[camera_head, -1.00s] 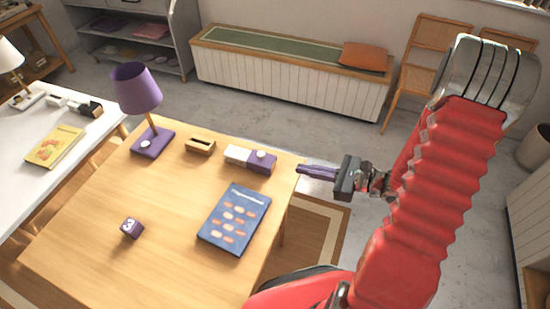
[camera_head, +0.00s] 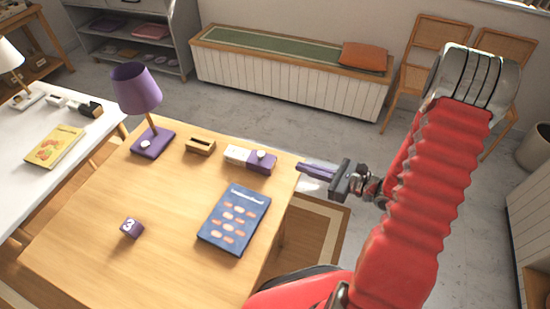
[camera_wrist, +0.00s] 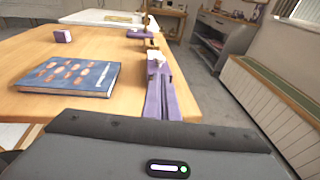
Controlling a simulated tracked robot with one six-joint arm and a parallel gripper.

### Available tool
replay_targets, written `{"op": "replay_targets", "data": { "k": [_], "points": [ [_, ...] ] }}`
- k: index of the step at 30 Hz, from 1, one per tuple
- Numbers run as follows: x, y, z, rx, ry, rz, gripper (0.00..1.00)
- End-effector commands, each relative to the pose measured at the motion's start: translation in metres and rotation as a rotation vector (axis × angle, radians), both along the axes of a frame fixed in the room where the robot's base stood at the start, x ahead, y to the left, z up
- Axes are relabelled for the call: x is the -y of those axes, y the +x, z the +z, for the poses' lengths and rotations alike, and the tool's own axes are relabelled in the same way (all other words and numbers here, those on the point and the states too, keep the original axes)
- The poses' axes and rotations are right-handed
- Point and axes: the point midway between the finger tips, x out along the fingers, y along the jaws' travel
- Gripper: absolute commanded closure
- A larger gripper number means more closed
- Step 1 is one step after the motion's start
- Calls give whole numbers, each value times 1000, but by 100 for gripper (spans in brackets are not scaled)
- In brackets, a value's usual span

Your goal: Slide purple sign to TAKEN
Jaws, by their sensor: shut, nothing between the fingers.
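The sign (camera_head: 262,163) is a small block near the far right edge of the wooden table, with a purple right part, a white left part and a white knob on the purple. It also shows in the wrist view (camera_wrist: 155,62), just beyond the fingertips and partly hidden by them. I cannot read any TAKEN lettering. My gripper (camera_head: 300,167), with purple fingers, is shut and empty. It points left at the sign's right end from beyond the table edge, with a small gap in the head view. The fingers fill the middle of the wrist view (camera_wrist: 160,82).
A blue book (camera_head: 235,220) lies in front of the sign. A wooden slotted block (camera_head: 200,146) and a purple lamp (camera_head: 138,90) stand to its left. A purple numbered cube (camera_head: 132,228) sits on the table (camera_head: 85,245). A white table is at far left.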

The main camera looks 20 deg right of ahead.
Motion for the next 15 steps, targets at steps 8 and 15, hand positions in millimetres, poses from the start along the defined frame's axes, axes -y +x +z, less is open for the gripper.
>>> {"op": "replay_targets", "data": {
  "k": [8,15],
  "points": [
    [-24,23,-6,0,0,4,100],
    [-44,43,-12,0,0,4,100]
  ]
}}
